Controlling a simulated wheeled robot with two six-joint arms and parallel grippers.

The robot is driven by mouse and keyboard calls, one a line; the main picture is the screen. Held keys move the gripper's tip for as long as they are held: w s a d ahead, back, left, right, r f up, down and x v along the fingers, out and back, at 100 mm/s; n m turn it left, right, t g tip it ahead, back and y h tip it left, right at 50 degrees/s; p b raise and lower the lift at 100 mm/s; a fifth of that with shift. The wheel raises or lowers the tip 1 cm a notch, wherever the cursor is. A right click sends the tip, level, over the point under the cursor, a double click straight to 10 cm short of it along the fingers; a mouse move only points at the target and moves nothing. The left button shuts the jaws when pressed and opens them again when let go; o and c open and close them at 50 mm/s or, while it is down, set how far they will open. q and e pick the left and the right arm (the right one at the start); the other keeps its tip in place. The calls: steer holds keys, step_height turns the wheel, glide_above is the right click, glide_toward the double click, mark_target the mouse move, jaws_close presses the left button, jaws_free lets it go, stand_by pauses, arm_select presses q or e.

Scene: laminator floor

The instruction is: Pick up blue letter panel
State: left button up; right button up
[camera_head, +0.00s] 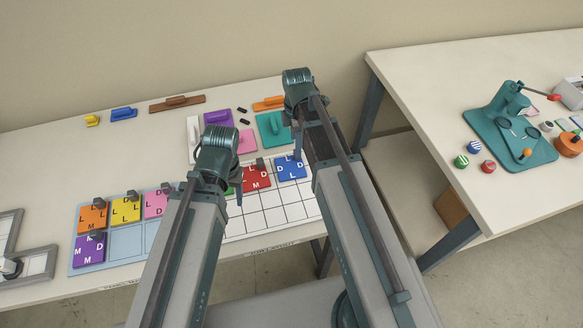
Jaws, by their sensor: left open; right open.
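The blue letter panel (291,169), with white letters D and L, lies on the white grid board (262,217), right of a red letter panel (257,178). My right gripper (297,152) points down above the blue panel's upper edge, open; its arm hides most of it. Whether it touches the panel cannot be told. My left gripper (239,193) is open and low near the left part of the grid, mostly hidden behind its own arm. A green panel is partly hidden there.
A light blue tray (126,241) at left holds orange, yellow, pink and purple letter panels. Coloured handled blocks lie along the back of the table. A grey frame (40,262) is at far left. A second table (430,85) at right carries a teal press (512,125).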

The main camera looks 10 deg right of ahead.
mark_target(290, 164)
arm_select(q)
steer(key=shift+f+b, duration=2.6)
steer(key=shift+f, duration=0.05)
arm_select(e)
steer(key=shift+s+f, duration=0.2)
steer(key=shift+f, duration=1.15)
steer(key=shift+s+f, duration=0.2)
steer(key=shift+f, duration=1.1)
arm_select(q)
steer(key=shift+r, duration=0.1)
arm_select(e)
steer(key=shift+r, duration=0.1)
steer(key=shift+c, duration=0.3)
jaws_close()
